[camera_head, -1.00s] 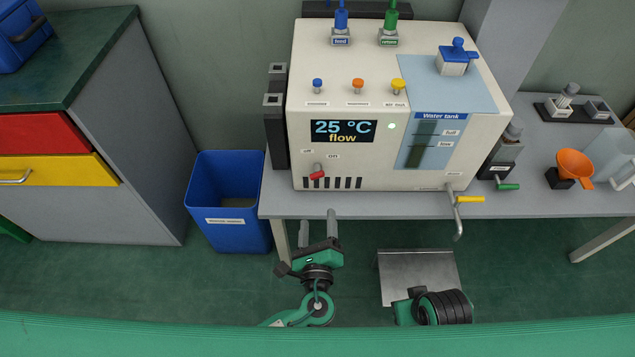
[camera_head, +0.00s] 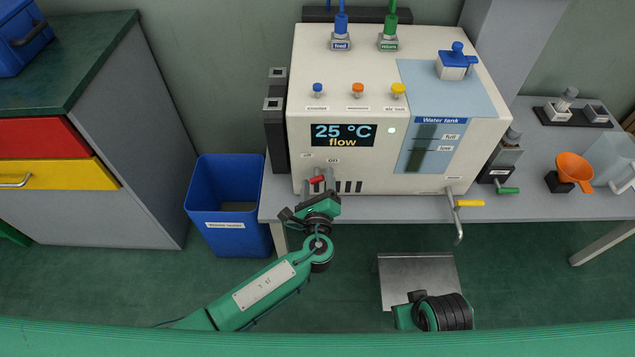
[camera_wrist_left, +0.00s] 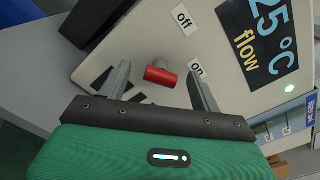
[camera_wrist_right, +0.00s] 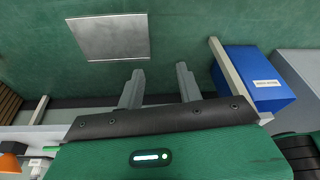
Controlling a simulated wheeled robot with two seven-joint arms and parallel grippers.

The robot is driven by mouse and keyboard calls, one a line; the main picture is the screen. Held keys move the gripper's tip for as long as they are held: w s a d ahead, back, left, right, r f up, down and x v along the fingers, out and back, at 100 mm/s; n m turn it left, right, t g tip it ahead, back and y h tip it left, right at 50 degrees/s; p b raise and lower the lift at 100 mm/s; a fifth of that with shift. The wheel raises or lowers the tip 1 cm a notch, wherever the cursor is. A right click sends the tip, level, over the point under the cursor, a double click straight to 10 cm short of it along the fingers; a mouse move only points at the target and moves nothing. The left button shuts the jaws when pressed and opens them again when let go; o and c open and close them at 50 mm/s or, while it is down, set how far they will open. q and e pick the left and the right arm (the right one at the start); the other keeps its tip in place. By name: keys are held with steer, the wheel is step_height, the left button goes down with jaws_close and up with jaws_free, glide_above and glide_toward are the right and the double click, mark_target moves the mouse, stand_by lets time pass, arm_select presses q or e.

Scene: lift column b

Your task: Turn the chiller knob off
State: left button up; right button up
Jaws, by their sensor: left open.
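The chiller (camera_head: 300,90) is a white box on a grey bench. Its red knob (camera_head: 316,180) is low on the front, near the "off" and "on" labels. My left gripper (camera_head: 318,179) is open at the front of the chiller, its fingers on either side of the knob. In the left wrist view the red knob (camera_wrist_left: 161,77) lies between the two open fingers (camera_wrist_left: 158,72), with gaps on both sides. The "off" label (camera_wrist_left: 184,18) and "on" label (camera_wrist_left: 196,69) show there. My right gripper (camera_wrist_right: 160,78) is open and empty, pointing over the floor.
The chiller display (camera_head: 343,135) reads 25 °C and flow. A yellow-handled tap (camera_head: 468,203) projects at the front right. A blue bin (camera_head: 222,190) stands left of the bench. An orange funnel (camera_head: 574,166) is on the right. Dark vent slots lie beside the knob.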

arm_select(q)
steer(key=c, duration=0.9)
arm_select(e)
steer(key=b+v, duration=0.3)
steer(key=v, duration=0.3)
steer(key=w+a+t+y+b, duration=0.65)
steer(key=a+t, duration=0.35)
steer(key=a, duration=0.3)
arm_select(q)
steer(key=shift+n+b, duration=1.3)
steer(key=shift+n, duration=4.8)
arm_select(e)
steer(key=w+d+r+t, duration=0.2)
steer(key=w+r+t, duration=0.2)
steer(key=r, duration=0.5)
steer(key=shift+w+d+r+t, duration=0.25)
steer(key=shift+w+d+t, duration=0.05)
steer(key=shift+t, duration=0.9)
